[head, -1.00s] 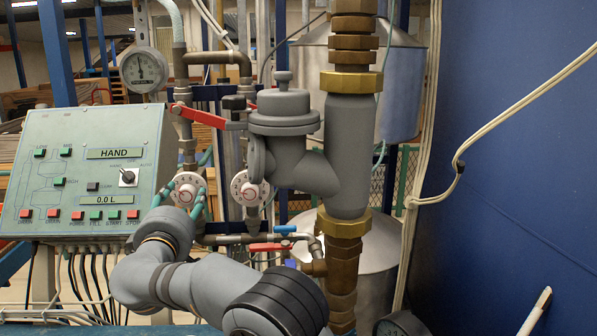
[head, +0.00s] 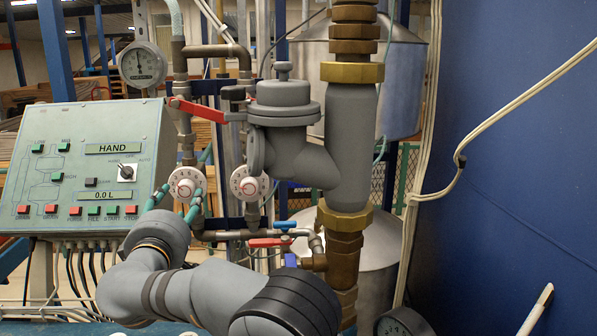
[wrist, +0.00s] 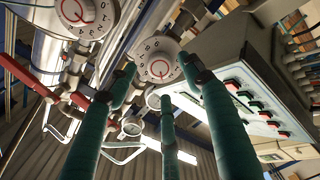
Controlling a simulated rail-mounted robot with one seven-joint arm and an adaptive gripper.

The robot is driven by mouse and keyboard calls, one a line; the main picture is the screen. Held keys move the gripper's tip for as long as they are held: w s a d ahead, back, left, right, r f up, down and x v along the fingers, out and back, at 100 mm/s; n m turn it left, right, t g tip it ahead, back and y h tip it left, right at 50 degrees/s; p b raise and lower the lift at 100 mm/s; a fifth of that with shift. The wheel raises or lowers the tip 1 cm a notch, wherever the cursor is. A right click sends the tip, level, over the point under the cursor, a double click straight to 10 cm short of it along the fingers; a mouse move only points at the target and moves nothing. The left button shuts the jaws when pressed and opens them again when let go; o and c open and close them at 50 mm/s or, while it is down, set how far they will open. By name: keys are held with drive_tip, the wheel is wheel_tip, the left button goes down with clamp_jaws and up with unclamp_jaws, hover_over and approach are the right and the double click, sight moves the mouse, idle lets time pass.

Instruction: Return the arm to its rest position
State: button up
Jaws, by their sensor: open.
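My gripper (head: 180,195) is at the lower left in the head view, its green fingers reaching up toward a white round dial (head: 187,184) on the piping. In the wrist view my gripper's fingers (wrist: 160,80) are spread apart with nothing held between them. The same white dial (wrist: 157,60) shows beyond and between the fingertips. I cannot tell whether any finger touches it. My grey arm bends across the bottom of the head view.
A green control panel (head: 70,190) stands close at left, reading HAND and 0.0 L. A second dial (head: 249,185), a red lever (head: 198,110) and a large grey pipe fitting (head: 345,150) are to the right. A blue wall (head: 510,180) closes the right side.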

drive_tip(key=shift+w+a+r, duration=0.15)
drive_tip(key=shift+w, duration=0.85)
drive_tip(key=shift+s, duration=0.1)
